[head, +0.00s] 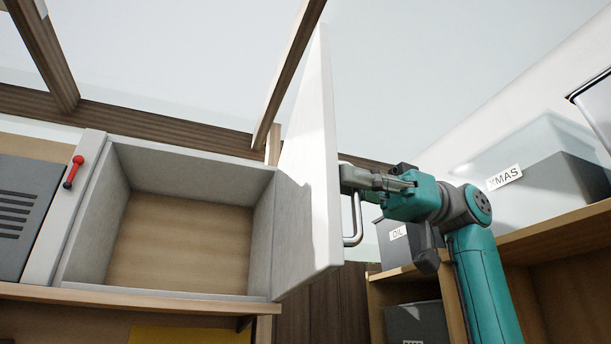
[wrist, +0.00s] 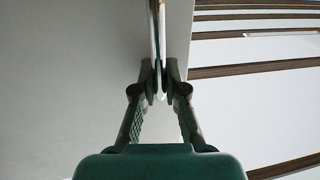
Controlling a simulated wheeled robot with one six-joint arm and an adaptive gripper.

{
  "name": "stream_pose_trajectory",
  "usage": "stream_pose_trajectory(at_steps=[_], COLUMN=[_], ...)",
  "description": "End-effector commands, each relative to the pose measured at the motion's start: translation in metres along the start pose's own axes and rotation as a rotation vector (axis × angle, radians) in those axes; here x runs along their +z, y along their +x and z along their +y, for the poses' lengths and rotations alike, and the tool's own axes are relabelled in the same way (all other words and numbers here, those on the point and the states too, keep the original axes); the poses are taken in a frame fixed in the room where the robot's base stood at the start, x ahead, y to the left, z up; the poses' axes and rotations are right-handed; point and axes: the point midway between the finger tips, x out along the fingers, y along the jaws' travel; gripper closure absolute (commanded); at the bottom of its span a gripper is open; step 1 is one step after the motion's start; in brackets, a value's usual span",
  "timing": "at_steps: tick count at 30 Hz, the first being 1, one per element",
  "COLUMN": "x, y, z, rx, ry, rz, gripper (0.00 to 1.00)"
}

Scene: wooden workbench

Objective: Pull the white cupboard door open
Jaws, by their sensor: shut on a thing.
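The white cupboard door (head: 312,165) stands wide open, swung out to the right of the cupboard (head: 180,225), whose grey interior is empty. A curved metal handle (head: 354,228) is on the door's outer face. My gripper (head: 350,178) is at the upper part of this handle, beside the door's outer face. In the wrist view, the fingers of my gripper (wrist: 160,80) are closed around the handle bar (wrist: 157,40), with the door face (wrist: 75,80) next to them. The exact contact at the fingertips is small and partly hidden.
A red-tipped lever (head: 73,171) is on the cupboard's left frame, next to a dark grey vented box (head: 27,210). Wooden shelves (head: 560,240) with labelled bins, one marked XMAS (head: 530,165), stand right of my arm. Wooden beams (head: 290,70) run overhead.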

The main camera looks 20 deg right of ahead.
Motion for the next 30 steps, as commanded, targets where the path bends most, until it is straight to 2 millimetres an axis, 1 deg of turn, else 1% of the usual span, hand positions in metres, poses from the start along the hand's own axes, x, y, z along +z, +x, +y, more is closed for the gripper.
stream_pose_trajectory(at_steps=[1, 3, 6, 9, 14, 23, 24, 25, 30], x=[0.000, 0.000, 0.000, 0.000, 0.000, 0.000, 0.000, 0.000, 0.000], y=[-0.009, -0.017, -0.027, -0.032, -0.035, -0.035, -0.035, -0.035, -0.035], z=[0.000, -0.002, -0.002, -0.002, -0.002, -0.002, -0.002, -0.002, -0.002], rx=[0.004, 0.002, 0.002, 0.001, 0.000, 0.001, 0.001, 0.001, 0.001], ry=[0.001, 0.001, 0.001, 0.000, -0.001, 0.000, 0.000, 0.000, 0.000], rz=[0.000, -0.001, 0.000, 0.000, -0.001, -0.002, -0.002, -0.002, -0.001], gripper=[1.00, 1.00, 1.00, 1.00, 1.00, 1.00, 0.79, 0.78, 0.78])
